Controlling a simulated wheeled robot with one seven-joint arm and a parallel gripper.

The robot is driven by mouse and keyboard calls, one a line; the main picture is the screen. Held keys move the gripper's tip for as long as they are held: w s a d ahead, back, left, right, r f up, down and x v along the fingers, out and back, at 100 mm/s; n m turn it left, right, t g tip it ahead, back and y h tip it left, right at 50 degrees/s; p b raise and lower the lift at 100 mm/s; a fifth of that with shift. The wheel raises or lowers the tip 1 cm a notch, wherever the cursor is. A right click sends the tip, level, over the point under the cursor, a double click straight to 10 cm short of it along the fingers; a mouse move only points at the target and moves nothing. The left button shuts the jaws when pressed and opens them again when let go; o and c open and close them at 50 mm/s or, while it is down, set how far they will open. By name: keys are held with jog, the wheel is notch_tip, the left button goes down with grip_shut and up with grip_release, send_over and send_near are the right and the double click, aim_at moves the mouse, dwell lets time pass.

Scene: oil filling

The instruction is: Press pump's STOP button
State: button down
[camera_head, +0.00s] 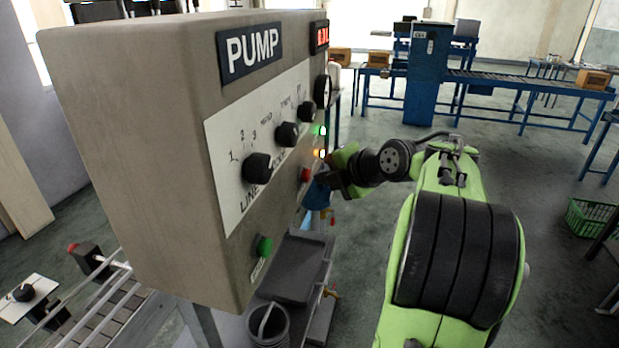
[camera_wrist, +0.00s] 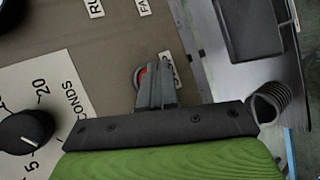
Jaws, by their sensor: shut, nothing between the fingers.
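The pump control box (camera_head: 120,130) stands at the left in the head view, its front panel facing right. A red button (camera_head: 305,174) is low on the panel. In the wrist view the red button (camera_wrist: 141,76) shows in a round collar, partly hidden by my fingers, beside a partly covered label (camera_wrist: 168,68). My gripper (camera_head: 322,182) is just in front of the panel at the red button. In the wrist view my gripper (camera_wrist: 157,84) is shut and empty, its fingers overlapping the button's edge. I cannot tell whether they touch it. A green button (camera_head: 264,246) sits lower and nearer.
Several black knobs (camera_head: 257,168) stick out of the panel, and one knob (camera_wrist: 26,132) shows in the wrist view. A dark tray (camera_head: 290,268) lies below the box. Open floor lies to the right.

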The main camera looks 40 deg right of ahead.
jog(key=shift+w+a+b, duration=0.3)
jog(key=shift+w+a, duration=0.1)
jog(key=shift+w, duration=0.05)
dwell(1.0)
jog(key=shift+s+d, duration=0.6)
jog(key=shift+s, duration=0.2)
jog(key=s+d, duration=0.1)
jog(key=s, duration=0.1)
jog(key=s+d, duration=0.2)
dwell(0.9)
